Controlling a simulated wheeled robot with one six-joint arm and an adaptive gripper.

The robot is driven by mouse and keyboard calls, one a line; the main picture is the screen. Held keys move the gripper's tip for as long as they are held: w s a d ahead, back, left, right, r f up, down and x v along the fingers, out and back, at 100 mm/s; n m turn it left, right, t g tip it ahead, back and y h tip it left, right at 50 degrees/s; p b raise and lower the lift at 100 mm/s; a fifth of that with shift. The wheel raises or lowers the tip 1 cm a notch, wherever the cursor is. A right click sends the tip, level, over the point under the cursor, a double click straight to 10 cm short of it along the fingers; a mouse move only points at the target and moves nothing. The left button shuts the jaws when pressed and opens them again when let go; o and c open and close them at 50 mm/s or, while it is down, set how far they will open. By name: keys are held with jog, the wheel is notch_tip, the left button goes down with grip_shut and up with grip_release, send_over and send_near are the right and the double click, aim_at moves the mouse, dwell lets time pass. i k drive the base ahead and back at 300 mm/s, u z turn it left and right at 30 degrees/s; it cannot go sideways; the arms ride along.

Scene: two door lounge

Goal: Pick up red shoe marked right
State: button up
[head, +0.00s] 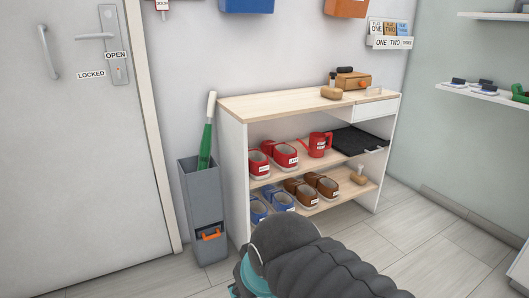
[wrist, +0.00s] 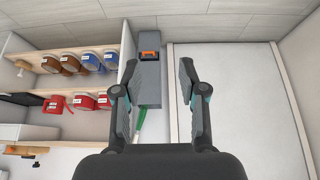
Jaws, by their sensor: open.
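Two red shoes stand side by side on the upper shelf of the shoe rack in the head view, a left one (head: 258,163) and a right one (head: 284,156). Both carry small white labels too small to read surely. The pair also shows upside down in the wrist view, as one red shoe (wrist: 104,102) beside another (wrist: 85,103). My gripper (wrist: 159,72) is open and empty, with its fingers wide apart. It is well away from the shoes, which lie left of its fingers in the wrist view. The head view does not show its fingertips.

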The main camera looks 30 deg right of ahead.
aim_at(258, 161)
jog(key=z, duration=0.8)
jog(key=i, duration=0.95)
jog(key=z, duration=0.8)
